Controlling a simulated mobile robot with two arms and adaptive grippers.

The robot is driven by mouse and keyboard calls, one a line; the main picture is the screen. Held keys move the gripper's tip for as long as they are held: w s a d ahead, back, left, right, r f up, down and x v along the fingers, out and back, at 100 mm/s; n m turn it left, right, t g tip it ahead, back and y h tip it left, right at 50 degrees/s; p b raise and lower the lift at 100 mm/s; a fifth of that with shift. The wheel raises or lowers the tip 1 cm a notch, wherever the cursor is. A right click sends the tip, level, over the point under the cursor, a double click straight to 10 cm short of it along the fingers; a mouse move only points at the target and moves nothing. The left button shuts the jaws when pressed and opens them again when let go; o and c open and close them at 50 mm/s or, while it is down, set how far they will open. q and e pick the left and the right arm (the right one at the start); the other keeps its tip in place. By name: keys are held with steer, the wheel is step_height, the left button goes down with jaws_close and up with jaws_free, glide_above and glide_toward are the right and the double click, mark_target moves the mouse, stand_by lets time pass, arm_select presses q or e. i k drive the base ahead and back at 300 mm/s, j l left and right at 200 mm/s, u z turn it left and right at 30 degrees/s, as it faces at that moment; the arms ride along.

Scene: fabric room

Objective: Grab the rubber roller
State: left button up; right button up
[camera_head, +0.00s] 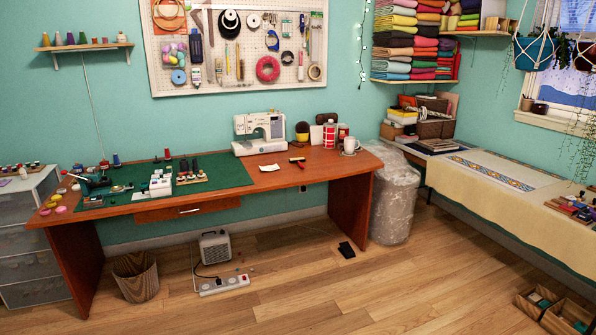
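A small tool with a dark bar and a reddish part (297,160) lies on the right half of the wooden desk (315,170), in front of the sewing machine. It looks like the rubber roller, but it is too small to be sure. It lies apart from the white paper piece (269,168) to its left and the white mug (350,146) to its right. Neither of my grippers is in view.
The sewing machine (259,133) stands at the desk's back. A green cutting mat (225,172) with several small items covers the left part. A wrapped bin (395,205) stands right of the desk. A basket (136,277), heater (215,246) and power strip (222,285) are on the floor. The floor in front is mostly clear.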

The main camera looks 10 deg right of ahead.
mark_target(300, 165)
steer(key=i, duration=1.05)
steer(key=i+j+z, duration=0.1)
steer(key=i, duration=0.95)
steer(key=i+j, duration=0.1)
steer(key=i, duration=0.95)
steer(key=i+j, duration=0.1)
steer(key=i, duration=1)
steer(key=z, duration=0.05)
